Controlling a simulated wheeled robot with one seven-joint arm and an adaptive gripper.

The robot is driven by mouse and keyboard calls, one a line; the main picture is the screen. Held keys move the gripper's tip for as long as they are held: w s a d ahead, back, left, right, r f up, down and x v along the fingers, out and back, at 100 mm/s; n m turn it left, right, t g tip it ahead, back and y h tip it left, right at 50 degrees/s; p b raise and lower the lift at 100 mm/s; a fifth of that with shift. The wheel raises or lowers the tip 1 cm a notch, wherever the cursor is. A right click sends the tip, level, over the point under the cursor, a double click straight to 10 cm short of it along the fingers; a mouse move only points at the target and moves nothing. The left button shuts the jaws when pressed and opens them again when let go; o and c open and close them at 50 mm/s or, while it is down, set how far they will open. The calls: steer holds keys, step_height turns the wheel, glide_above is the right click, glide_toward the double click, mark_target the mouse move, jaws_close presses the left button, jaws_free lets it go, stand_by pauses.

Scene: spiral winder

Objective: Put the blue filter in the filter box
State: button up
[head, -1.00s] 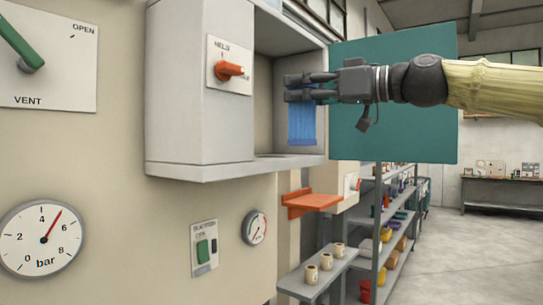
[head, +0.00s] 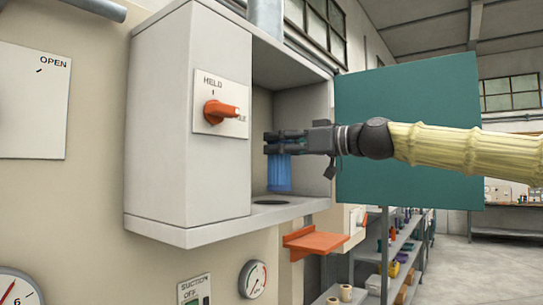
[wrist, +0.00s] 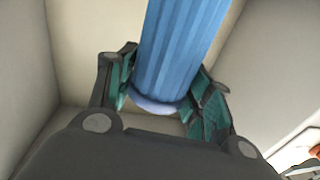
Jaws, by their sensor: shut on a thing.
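The blue filter (head: 279,172) is a ribbed cylinder, hanging upright from my gripper (head: 275,143) in the head view. My gripper is shut on it near its upper end. In the wrist view the filter (wrist: 180,50) lies between the two green-lined fingers (wrist: 165,92). The filter box (head: 190,228) is a grey open-fronted cabinet on the wall. The filter is inside its opening, above a dark round hole (head: 270,202) in the box floor. A gap shows between the filter's lower end and the floor.
The teal door (head: 410,125) stands open at the right of the box, behind my arm. An orange lever (head: 220,112) is on the box's left panel. An orange shelf (head: 315,241) juts out below. Shelving with coloured items stands at the lower right.

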steer(key=shift+w+a+r+p, duration=0.3)
steer(key=shift+w+a+r, duration=0.05)
steer(key=shift+w, duration=0.1)
steer(key=shift+s+a+r+p, duration=0.1)
steer(key=shift+a+r+p, duration=0.2)
steer(key=shift+a+p, duration=0.1)
steer(key=f, duration=0.1)
steer(key=w+f+p, duration=0.1)
steer(key=f, duration=0.1)
steer(key=w+f, duration=0.1)
steer(key=shift+w+a+f+p, duration=0.2)
steer(key=shift+a+f+p, duration=0.15)
steer(key=shift+p, duration=0.05)
steer(key=o, duration=1.2)
steer(key=shift+d, duration=0.1)
steer(key=shift+r, duration=0.1)
